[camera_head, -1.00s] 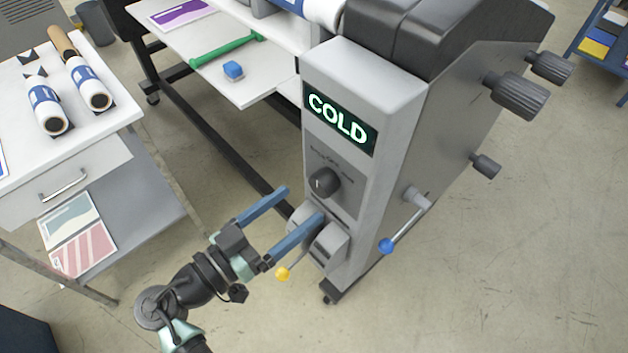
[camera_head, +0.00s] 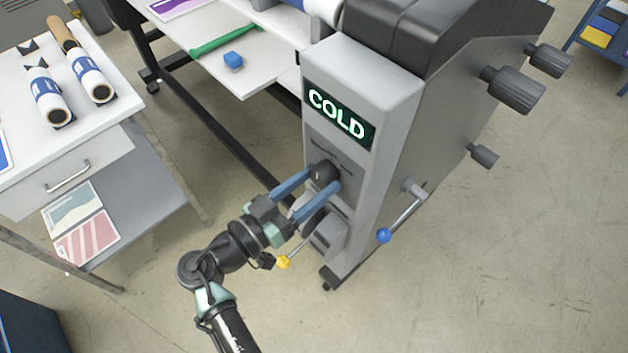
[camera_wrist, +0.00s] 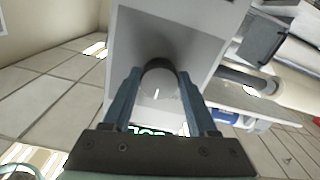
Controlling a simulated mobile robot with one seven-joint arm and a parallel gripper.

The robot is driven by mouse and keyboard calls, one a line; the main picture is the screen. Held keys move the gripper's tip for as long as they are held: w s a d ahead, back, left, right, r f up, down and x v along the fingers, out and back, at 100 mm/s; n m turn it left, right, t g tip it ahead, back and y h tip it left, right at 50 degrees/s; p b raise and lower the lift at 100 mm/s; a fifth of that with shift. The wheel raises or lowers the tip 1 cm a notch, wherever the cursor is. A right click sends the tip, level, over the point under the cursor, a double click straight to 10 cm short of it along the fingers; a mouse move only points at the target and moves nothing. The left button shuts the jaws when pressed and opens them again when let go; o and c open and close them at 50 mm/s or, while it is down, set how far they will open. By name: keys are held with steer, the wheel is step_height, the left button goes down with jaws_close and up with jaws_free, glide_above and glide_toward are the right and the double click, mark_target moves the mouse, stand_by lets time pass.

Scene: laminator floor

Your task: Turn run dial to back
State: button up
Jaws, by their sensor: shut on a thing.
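The run dial (camera_head: 326,171) is a dark round knob on the grey front panel of the laminator (camera_head: 390,110), below a lit display (camera_head: 340,116) reading COLD. My gripper (camera_head: 322,179) has its two blue fingers on either side of the dial and is shut on it. In the wrist view the dial (camera_wrist: 158,84) sits between the fingertips, with a short white mark on its face. The labels around the dial are too small or covered to read.
A lever with a yellow knob (camera_head: 284,262) is just below my gripper. A lever with a blue knob (camera_head: 383,236) sticks out at the machine's right side. A white cart (camera_head: 60,150) with rolls stands at the left. Open floor lies at the right.

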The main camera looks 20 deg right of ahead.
steer(key=c, duration=0.5)
